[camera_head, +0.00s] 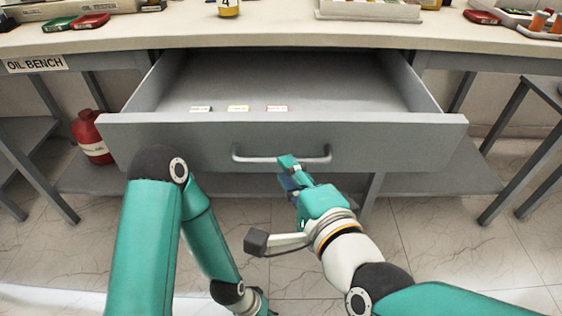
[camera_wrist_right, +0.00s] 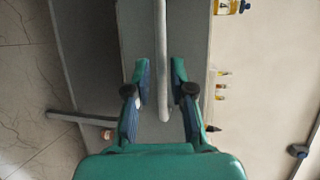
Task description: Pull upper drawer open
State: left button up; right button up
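The grey upper drawer (camera_head: 130,143) under the bench stands pulled well out, its inside visible. Its bar handle (camera_head: 252,158) runs across the middle of the front. My right gripper (camera_head: 287,170) is at the right part of this handle. In the right wrist view, my right gripper (camera_wrist_right: 160,85) has its two fingers apart, one on each side of the handle (camera_wrist_right: 162,50), with narrow gaps showing. My left arm hangs bent in front of the drawer's left side. Only a small part of my left gripper (camera_head: 262,302) shows at the bottom edge, so its fingers are hidden.
Three small labels (camera_head: 238,108) lie in the drawer. The bench top (camera_head: 270,35) above carries trays, a yellow bottle (camera_head: 228,8) and red and green dishes. A red container (camera_head: 90,135) stands at left on the lower shelf. Floor in front is free.

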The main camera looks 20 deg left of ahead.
jog(key=shift+v, duration=1.55)
jog(key=shift+f, duration=0.1)
jog(key=w+d+f+n+g+h, duration=0.2)
jog(key=d+f, duration=0.2)
jog(key=f, duration=0.6)
jog(key=w+d+f+n+g+h, duration=0.15)
jog(key=d+f, duration=0.25)
jog(key=f, duration=0.6)
jog(key=w+d+f+n+g+h, duration=0.1)
jog(key=w+d+f+g+h, duration=0.2)
jog(key=f, duration=0.7)
jog(key=s+d+f+n+g, duration=0.25)
jog(key=s+d+f, duration=0.25)
jog(key=s+f, duration=0.35)
jog(key=s+d+f+n+g, duration=0.25)
jog(key=s+d+f, duration=0.25)
jog(key=s+f, duration=0.3)
notch_tip(320, 180, up, 30)
jog(key=w+p, duration=0.2)
jog(key=p, duration=2.8)
jog(key=shift+a+f+m, duration=0.2)
jog(key=shift+a+m, duration=0.05)
jog(key=shift+m, duration=0.2)
jog(key=shift+f, duration=0.1)
